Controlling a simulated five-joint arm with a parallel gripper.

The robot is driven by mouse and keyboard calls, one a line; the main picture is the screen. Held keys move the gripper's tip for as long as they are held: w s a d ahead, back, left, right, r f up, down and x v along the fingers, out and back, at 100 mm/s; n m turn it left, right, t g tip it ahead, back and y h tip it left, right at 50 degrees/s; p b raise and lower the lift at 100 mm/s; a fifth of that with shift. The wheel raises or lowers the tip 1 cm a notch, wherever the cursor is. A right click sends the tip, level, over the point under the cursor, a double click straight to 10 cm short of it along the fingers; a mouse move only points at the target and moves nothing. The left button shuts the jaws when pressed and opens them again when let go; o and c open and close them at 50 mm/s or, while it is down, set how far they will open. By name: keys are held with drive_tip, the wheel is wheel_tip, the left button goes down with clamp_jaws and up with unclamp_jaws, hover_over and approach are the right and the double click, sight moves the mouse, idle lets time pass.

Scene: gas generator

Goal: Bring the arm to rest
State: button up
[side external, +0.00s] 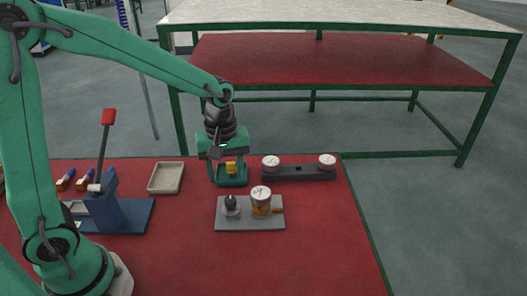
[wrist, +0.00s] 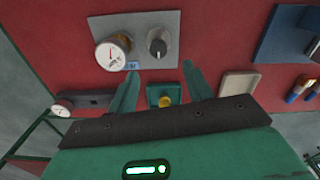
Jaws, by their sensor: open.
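My gripper (side external: 229,172) hangs at the back middle of the red bench, its fingers spread and nothing held between them. In the wrist view, my gripper (wrist: 160,70) shows both green fingers well apart. A green block with a yellow top (side external: 231,169) stands below my gripper; in the wrist view this block (wrist: 164,96) shows between the fingers, with room on both sides. I cannot tell how high the fingertips are above the bench.
A grey plate (side external: 239,224) in front carries a gauge canister (side external: 261,203) and a dark knob (side external: 231,205). A dark bar (side external: 300,174) with two gauges stands to the right. A beige tray (side external: 166,178) and a blue lever press (side external: 106,205) stand left. The right front of the bench is clear.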

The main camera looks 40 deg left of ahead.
drive_tip(key=s+a+r+m+t, duration=0.4)
drive_tip(key=s+r+m, duration=0.7)
drive_tip(key=s, duration=0.3)
drive_tip(key=shift+r+t, duration=0.4)
drive_tip(key=shift+t, duration=0.3)
